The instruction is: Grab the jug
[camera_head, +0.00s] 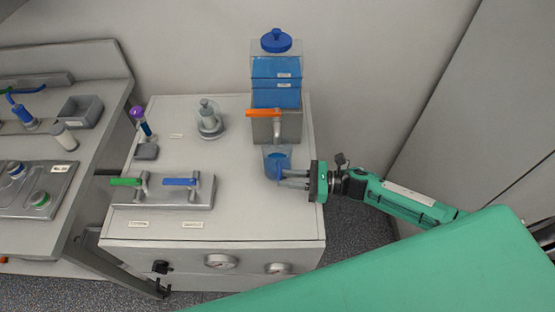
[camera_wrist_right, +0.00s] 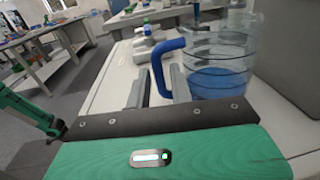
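The jug (camera_head: 272,152) is a clear container with blue liquid in it and a blue handle. It stands on the cabinet top below the tap of the tall dispenser. In the right wrist view the jug (camera_wrist_right: 222,75) is at the right, its blue handle (camera_wrist_right: 160,62) toward my fingers. My right gripper (camera_head: 293,180) reaches in from the right at the jug's handle side. In the wrist view its fingers (camera_wrist_right: 160,90) are apart, with the lower handle between them and a gap at the left finger. My left gripper is not seen.
The dispenser (camera_head: 276,95) with an orange tap lever (camera_head: 263,113) stands right behind the jug. A valve block (camera_head: 163,192) with green and blue levers is left of it. A small fitting (camera_head: 209,120) stands further back. The cabinet top (camera_head: 240,215) in front is clear.

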